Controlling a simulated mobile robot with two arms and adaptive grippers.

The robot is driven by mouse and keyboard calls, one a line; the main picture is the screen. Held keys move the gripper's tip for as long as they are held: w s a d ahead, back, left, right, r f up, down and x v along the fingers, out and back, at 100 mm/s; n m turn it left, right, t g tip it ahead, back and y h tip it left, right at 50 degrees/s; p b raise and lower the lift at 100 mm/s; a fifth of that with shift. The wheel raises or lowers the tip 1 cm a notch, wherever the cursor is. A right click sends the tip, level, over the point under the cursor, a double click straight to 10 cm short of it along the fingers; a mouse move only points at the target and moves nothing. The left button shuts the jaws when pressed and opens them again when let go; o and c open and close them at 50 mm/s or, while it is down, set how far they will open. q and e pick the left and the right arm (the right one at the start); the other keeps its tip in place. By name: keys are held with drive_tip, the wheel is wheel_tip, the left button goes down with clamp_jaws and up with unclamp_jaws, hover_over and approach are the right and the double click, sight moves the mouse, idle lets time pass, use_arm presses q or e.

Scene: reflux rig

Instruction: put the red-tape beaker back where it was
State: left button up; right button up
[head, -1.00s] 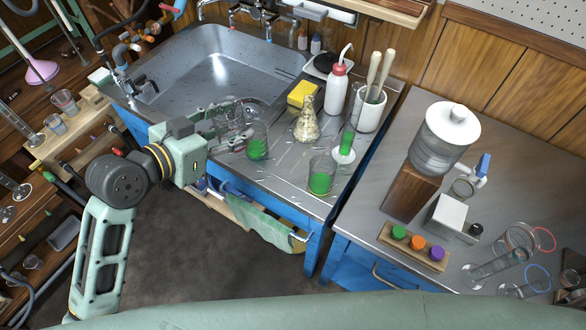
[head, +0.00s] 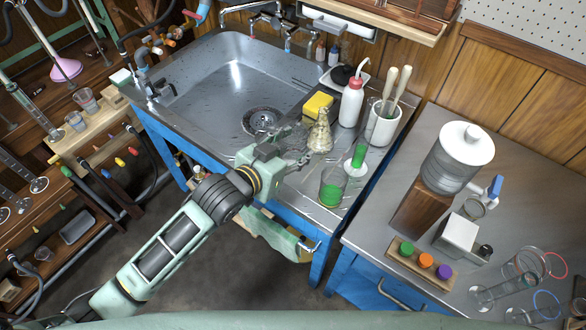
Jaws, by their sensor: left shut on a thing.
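My left gripper (head: 297,148) is over the worktop between the sink and the conical flask (head: 320,135). It is shut on a clear glass beaker (head: 291,133), which shows only faintly behind the jaws. No red tape can be made out on it. A glass beaker with green liquid (head: 331,190) stands near the worktop's front edge, to the right of the gripper. My right gripper is not in view.
The steel sink (head: 205,85) lies to the left and behind. A yellow sponge (head: 318,105), a white wash bottle (head: 350,103) and a white pot of tools (head: 384,124) stand behind the flask. The right bench holds a water dispenser (head: 457,160) and a rack of coloured caps (head: 420,268).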

use_arm(q)
wheel_tip(320, 180, down, 8)
drive_tip(key=shift+r, duration=0.25)
drive_tip(key=shift+f+b, duration=0.1)
drive_tip(key=shift+b, duration=0.2)
drive_tip(key=o, duration=1.1)
drive_tip(key=shift+r, duration=0.2)
drive_tip(key=v, duration=1.2)
drive_tip(key=shift+f, duration=0.15)
